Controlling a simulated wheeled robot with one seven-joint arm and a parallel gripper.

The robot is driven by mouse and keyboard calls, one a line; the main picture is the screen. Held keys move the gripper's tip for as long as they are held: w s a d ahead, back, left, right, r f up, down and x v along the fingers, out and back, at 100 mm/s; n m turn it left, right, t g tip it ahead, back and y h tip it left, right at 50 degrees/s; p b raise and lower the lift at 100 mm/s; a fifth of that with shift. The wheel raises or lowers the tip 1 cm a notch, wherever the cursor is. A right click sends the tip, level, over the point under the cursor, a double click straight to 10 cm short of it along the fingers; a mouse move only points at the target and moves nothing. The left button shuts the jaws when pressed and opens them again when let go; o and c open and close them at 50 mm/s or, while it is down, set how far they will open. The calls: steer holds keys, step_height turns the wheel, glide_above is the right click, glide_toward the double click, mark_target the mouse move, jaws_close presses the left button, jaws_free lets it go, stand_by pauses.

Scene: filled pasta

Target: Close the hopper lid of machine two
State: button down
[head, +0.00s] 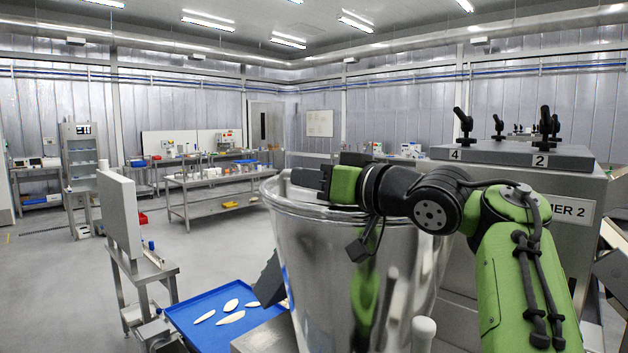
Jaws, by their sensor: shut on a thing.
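A large shiny steel hopper (318,270) stands in the front middle, tapering downward. A pale, clear rim piece (278,200) runs around its top and looks like the edge of the hopper lid. My gripper (306,178) is at the top of the hopper, at its far left side, shut at this rim. What is between the fingers is mostly hidden, and my arm covers much of the hopper's top, so I cannot tell the lid's angle. A steel machine body with a label ending in "MER 2" (567,210) stands behind my arm at the right.
A grey slab (500,153) marked 4 and 2, with black handles, tops the steel body. A blue tray (190,309) with several pale flat pieces lies left of the hopper. A grey panel (119,215) stands on a small steel stand. Open floor extends behind, towards steel tables.

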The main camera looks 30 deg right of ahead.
steer(key=shift+a+f, duration=0.1)
steer(key=shift+f, duration=0.1)
steer(key=c, duration=1.4)
jaws_free()
steer(key=shift+c, duration=0.2)
steer(key=o, duration=0.3)
steer(key=shift+a+r, duration=0.1)
steer(key=shift+a, duration=0.05)
steer(key=shift+o, duration=0.2)
steer(key=shift+s, duration=0.1)
